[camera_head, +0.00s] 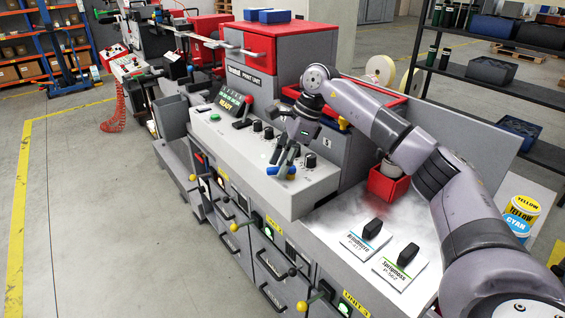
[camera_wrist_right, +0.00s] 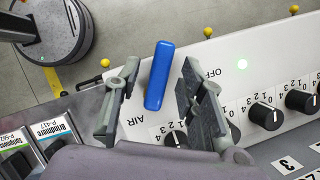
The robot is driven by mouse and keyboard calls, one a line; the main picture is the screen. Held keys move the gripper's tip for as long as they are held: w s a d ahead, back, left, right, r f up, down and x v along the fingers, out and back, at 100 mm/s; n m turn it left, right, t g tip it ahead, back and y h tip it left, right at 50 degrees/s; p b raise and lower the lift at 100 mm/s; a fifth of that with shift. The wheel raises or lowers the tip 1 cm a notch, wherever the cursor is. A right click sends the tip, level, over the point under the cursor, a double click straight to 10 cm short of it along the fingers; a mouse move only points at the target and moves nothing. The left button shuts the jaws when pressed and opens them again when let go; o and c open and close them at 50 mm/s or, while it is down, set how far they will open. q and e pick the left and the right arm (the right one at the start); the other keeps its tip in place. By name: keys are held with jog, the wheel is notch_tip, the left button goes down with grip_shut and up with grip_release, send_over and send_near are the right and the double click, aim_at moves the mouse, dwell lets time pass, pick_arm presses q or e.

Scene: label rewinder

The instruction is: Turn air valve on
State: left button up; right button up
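The air valve has a blue handle (camera_head: 280,171) at the front right of the grey control panel (camera_head: 230,148). In the right wrist view the blue handle (camera_wrist_right: 159,76) lies between the two fingers, with a gap showing on each side. The printed word AIR (camera_wrist_right: 132,121) is near its lower end and OFF (camera_wrist_right: 212,73) is to its right. My right gripper (camera_head: 287,158) is open over the handle, and its fingers (camera_wrist_right: 160,100) straddle it. Whether a finger touches the handle is unclear. The valve's base is partly hidden. My left gripper is not in view.
A READY screen (camera_head: 226,105) stands further left. A red bin (camera_head: 388,184) and two labelled blocks (camera_head: 361,239) are on the right. Yellow-knobbed levers (camera_head: 235,227) stick out in front.

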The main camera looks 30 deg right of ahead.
jog(key=v, duration=1.2)
jog(key=shift+a, duration=0.1)
